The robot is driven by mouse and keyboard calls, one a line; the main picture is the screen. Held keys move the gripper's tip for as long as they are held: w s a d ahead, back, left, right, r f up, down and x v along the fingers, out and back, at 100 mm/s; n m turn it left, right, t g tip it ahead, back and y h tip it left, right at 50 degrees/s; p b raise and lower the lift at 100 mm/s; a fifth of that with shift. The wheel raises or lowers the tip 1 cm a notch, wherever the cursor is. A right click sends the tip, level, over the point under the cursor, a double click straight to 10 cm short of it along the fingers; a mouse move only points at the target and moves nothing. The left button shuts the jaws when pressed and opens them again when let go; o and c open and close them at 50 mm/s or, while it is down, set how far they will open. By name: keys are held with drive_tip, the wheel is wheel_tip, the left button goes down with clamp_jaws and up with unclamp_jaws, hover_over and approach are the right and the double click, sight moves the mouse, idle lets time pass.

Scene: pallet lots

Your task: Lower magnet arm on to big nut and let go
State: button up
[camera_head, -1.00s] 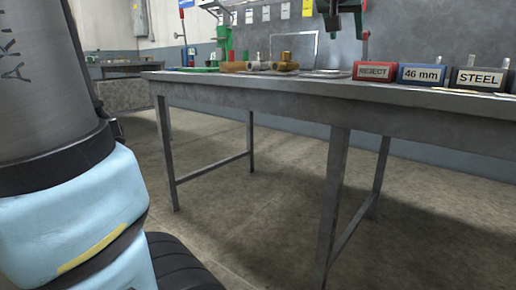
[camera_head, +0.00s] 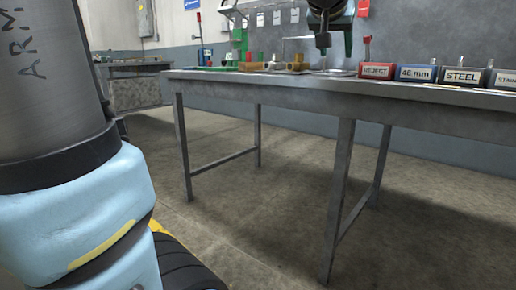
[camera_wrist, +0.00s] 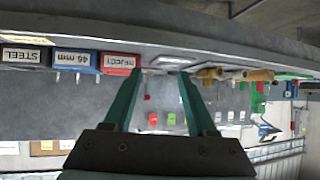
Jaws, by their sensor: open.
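My gripper (camera_head: 323,42) is above the back part of the workbench (camera_head: 260,77). In the wrist view its two teal fingers are spread apart (camera_wrist: 159,74), with nothing visible between the tips. Brass-coloured fittings (camera_head: 297,66) lie on the bench to the left of my gripper in the head view; they also show right of the fingers in the wrist view (camera_wrist: 235,74). A green upright device (camera_head: 240,42) stands farther left. I cannot make out for sure which piece is the magnet arm or the big nut; they are too small here.
A red REJECT bin (camera_head: 376,71), a blue 46 mm bin (camera_head: 416,73) and a dark STEEL bin (camera_head: 462,76) stand in a row on the bench's right. Bench legs (camera_head: 340,190) stand on open floor. Another table (camera_head: 135,85) is at the far left.

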drive_tip(key=w+a+f+n+g+y+p, duration=0.1)
drive_tip(key=a+f+g+y, duration=0.1)
drive_tip(key=a+f, duration=0.7)
drive_tip(key=s+a+f+n+g+y+p, duration=0.1)
drive_tip(key=s+a+f+g, duration=0.1)
drive_tip(key=s+a+f, duration=0.4)
drive_tip(key=s+a+f+n+g+y+p, duration=0.15)
drive_tip(key=a+f, duration=0.25)
drive_tip(key=f, duration=0.5)
drive_tip(key=s+a+f+n+g, duration=0.1)
drive_tip(key=s+a+f+g, duration=0.3)
drive_tip(key=f, duration=0.3)
wheel_tip(320, 180, up, 37)
drive_tip(key=p, duration=3.8)
drive_tip(key=shift+s+a+t, duration=0.25)
drive_tip(key=shift+a+t, duration=0.1)
drive_tip(key=shift+a, duration=0.05)
